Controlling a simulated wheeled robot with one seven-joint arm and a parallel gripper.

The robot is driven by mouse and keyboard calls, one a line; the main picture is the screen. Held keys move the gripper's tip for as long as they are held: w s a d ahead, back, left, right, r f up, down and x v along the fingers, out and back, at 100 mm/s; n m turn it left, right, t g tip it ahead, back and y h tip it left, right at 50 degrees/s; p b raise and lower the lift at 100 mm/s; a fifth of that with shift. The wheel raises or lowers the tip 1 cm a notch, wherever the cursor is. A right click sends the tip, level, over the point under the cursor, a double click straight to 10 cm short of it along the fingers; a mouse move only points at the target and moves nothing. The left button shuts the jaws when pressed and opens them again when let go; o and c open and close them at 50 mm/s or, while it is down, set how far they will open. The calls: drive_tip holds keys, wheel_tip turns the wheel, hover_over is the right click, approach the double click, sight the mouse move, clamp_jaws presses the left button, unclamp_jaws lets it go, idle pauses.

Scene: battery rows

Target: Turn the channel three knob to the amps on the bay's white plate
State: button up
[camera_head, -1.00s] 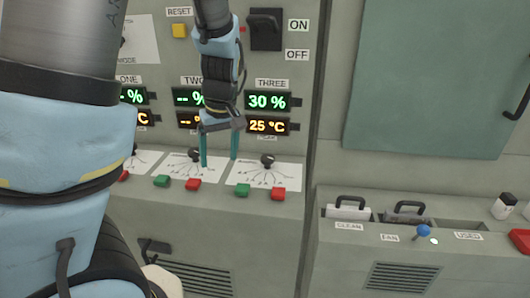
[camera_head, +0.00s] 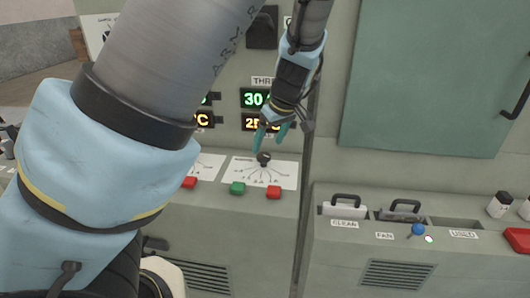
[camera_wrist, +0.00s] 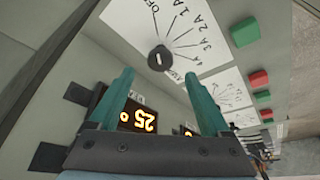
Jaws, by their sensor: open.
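The channel three knob (camera_head: 263,158) is a small dark round knob on a white dial plate (camera_head: 285,174) with radiating lines. In the wrist view the knob (camera_wrist: 159,58) shows a pale mark on its face, and the dial plate (camera_wrist: 135,18) carries OFF and amp marks from 1A to 4A. My gripper (camera_head: 270,138) is open and empty, just above the knob in the head view. In the wrist view its teal fingers (camera_wrist: 160,90) stand apart with the knob beyond them, between their tips; I see no contact. The bay's white plate is not clearly identifiable or readable here.
A green button (camera_head: 237,188) and a red button (camera_head: 273,192) sit below the dial. The channel three displays (camera_head: 254,98) are partly covered by my arm. At right a ledge holds a CLEAN slot (camera_head: 345,206), a blue-knobbed lever (camera_head: 418,230) and a red object (camera_head: 521,239).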

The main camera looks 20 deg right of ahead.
sight(263, 155)
drive_tip(key=x, duration=0.5)
clamp_jaws()
idle(0.7)
